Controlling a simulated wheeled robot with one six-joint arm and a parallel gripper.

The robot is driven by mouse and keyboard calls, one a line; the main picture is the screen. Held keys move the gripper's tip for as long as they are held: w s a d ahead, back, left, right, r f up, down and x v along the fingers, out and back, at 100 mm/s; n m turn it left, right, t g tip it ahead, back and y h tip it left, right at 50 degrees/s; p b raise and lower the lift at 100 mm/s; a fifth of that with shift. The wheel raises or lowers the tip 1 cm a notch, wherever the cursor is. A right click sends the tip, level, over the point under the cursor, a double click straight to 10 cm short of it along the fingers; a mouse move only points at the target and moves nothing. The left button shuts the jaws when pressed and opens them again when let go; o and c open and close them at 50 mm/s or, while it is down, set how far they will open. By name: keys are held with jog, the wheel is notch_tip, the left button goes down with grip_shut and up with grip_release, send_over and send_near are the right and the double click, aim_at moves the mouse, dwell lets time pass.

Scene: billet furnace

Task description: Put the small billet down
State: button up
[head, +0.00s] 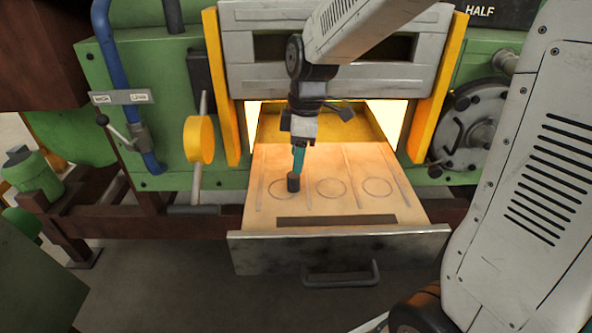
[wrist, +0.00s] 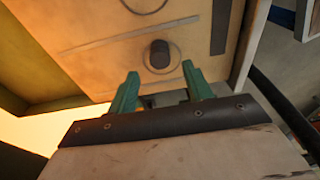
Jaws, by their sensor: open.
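The small billet (head: 293,184) is a short dark cylinder standing upright on the pulled-out furnace drawer (head: 345,212), at the leftmost of three marked circles. In the wrist view the billet (wrist: 160,54) stands inside its circle (wrist: 176,62), and bare drawer floor shows around it. My gripper (head: 297,172) points down at the billet from the furnace side, with its teal fingertips overlapping the billet's top in the head view. In the wrist view my gripper (wrist: 161,78) is open, its two green fingers spread and empty, with the billet beyond the tips. The exact gap is unclear.
The middle circle (head: 331,187) and right circle (head: 377,188) are empty. A dark strip (head: 350,221) lies near the drawer's front wall, which carries a handle (head: 341,274). The raised furnace door (head: 335,74) hangs close behind my arm, above the glowing opening. Yellow posts (head: 222,88) flank it.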

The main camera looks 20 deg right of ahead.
notch_tip(320, 180, up, 6)
jog(key=s+d+r+m+h, duration=0.1)
jog(key=s+d+m, duration=0.1)
jog(key=s+m, duration=1.1)
jog(key=s, duration=1)
jog(key=shift+d+r+m+t, duration=0.2)
jog(key=shift+d+m+t, duration=0.1)
jog(key=shift+d, duration=0.1)
